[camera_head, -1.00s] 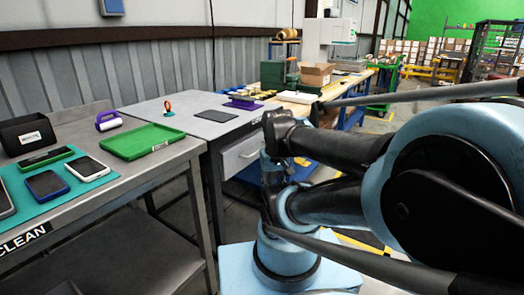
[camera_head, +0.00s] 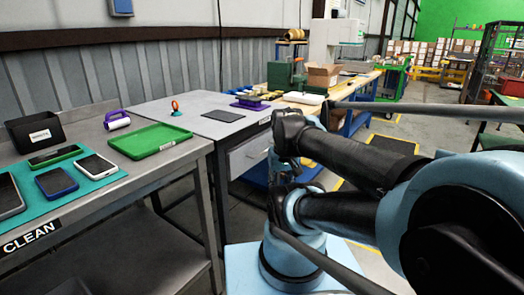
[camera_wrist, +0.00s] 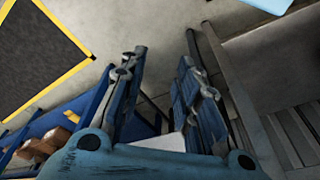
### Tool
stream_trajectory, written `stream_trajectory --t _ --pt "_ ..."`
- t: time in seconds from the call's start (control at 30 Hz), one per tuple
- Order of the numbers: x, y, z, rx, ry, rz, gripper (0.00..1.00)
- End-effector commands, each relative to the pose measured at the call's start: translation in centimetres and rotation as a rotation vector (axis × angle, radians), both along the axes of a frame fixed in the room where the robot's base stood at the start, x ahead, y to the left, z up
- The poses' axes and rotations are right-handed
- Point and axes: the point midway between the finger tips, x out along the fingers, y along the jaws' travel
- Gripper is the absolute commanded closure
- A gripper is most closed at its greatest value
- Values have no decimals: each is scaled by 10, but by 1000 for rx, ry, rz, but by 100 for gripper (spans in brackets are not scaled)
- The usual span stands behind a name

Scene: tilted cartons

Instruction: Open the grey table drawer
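The grey table (camera_head: 185,106) stands left of my arm in the head view. Its light grey drawer (camera_head: 246,153) is under the right part of the tabletop and looks shut. My arm partly covers the drawer's right side. My gripper is not clearly seen in the head view; the arm's end is close to the right of the drawer front. In the wrist view my gripper (camera_wrist: 165,50) has its two blue fingers spread apart, with nothing seen between the tips. I cannot make out the drawer handle in the wrist view.
A steel bench (camera_head: 170,163) at left carries a green tray (camera_head: 150,140), phones on a teal mat and a black box (camera_head: 35,132). A tablet (camera_head: 222,116) lies on the grey table. A workbench with a carton (camera_head: 324,75) stands behind.

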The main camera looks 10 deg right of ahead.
Motion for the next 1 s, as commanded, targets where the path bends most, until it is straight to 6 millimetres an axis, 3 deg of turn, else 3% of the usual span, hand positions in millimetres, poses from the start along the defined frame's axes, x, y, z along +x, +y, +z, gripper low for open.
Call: stream_trajectory --t 0.17,0.37,0.7,1.0 --pt "24 2 27 26 8 -71 70" --pt "66 1 67 70 23 -199 70" --pt "148 -6 120 144 53 -418 70" --pt "228 -20 151 206 84 -610 70"
